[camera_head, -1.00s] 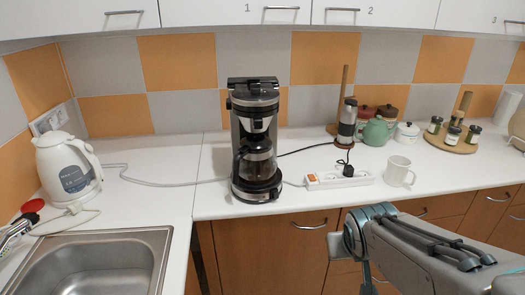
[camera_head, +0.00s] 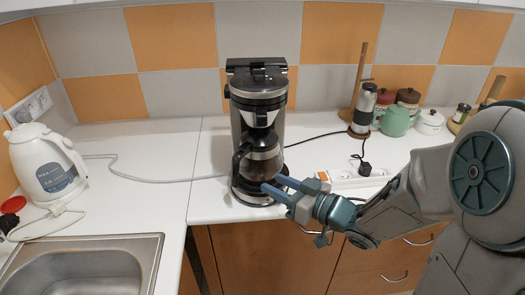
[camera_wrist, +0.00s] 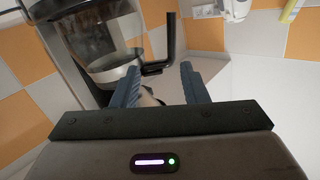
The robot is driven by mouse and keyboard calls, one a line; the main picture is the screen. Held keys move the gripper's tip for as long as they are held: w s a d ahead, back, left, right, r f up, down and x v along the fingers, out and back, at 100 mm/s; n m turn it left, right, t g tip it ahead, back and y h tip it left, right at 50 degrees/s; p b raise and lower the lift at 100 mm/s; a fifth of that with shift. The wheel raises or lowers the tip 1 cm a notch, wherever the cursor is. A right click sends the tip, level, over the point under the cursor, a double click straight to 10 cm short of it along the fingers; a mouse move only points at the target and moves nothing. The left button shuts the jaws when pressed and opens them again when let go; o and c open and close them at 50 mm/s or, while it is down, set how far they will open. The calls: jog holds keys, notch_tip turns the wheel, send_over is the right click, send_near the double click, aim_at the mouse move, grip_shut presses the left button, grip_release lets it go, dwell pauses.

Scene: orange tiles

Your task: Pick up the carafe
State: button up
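The coffee maker (camera_head: 258,90) is black and silver and stands on the counter. Its glass carafe (camera_head: 264,160) sits in it above the round base, with a dark handle (camera_head: 239,160) on the left in the head view. My gripper (camera_head: 274,186) is in front of the carafe's lower part. In the wrist view, the two blue fingers of my gripper (camera_wrist: 160,72) are spread apart. The glass carafe (camera_wrist: 112,55) is ahead and to the left there, and the dark handle (camera_wrist: 172,40) is just beyond the gap between the fingertips. I cannot tell whether the fingers touch anything.
A white kettle (camera_head: 44,162) stands at the left behind the sink (camera_head: 90,270). A white power strip (camera_head: 352,178) lies right of the coffee maker, partly behind my arm. A steel flask (camera_head: 364,108) and a green teapot (camera_head: 394,121) stand further back. The counter left of the coffee maker is mostly clear.

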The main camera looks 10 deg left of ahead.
aim_at(232, 165)
jog(key=shift+g+y, duration=0.5)
jog(key=shift+y, duration=0.2)
jog(key=x, duration=0.3)
jog(key=p+x, duration=0.1)
jog(key=x, duration=0.1)
jog(key=s+x, duration=0.1)
jog(key=x, duration=0.2)
jog(key=shift+w+a+r, duration=0.15)
jog(key=shift+a+r, duration=0.25)
jog(key=shift+a, duration=0.15)
jog(key=shift+p+x, duration=0.7)
jog(key=shift+x, duration=2.1)
jog(key=shift+w+d+f, duration=0.1)
jog(key=shift+w+f, duration=0.05)
jog(key=shift+f, duration=0.05)
grip_shut()
jog(key=shift+r, duration=0.1)
